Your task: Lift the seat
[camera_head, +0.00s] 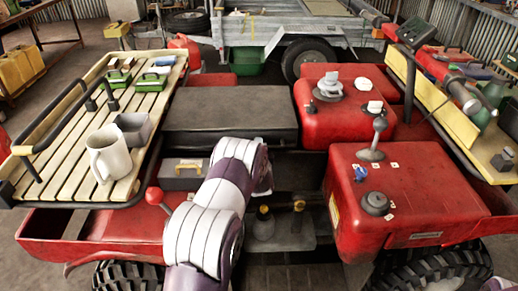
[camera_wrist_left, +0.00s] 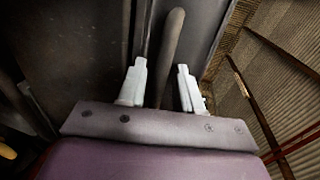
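The black seat (camera_head: 230,110) lies flat across the middle of the red quad in the head view. My left arm reaches up from the bottom middle to just below the seat's front edge. Its gripper is hidden there behind the arm. In the left wrist view my left gripper (camera_wrist_left: 160,83) has its two white fingers apart, on either side of a dark grey bar (camera_wrist_left: 172,45). A narrow gap shows between bar and fingers, so I cannot tell whether they touch it. Dark surfaces lie beyond the bar. My right gripper is not in view.
A slatted rack (camera_head: 60,140) at the left holds a white mug (camera_head: 108,155), a grey box (camera_head: 134,128) and green-topped items. A red-knobbed lever (camera_head: 154,196) stands left of my arm. Red tank covers (camera_head: 415,185) stand at the right. A trailer (camera_head: 270,30) is behind.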

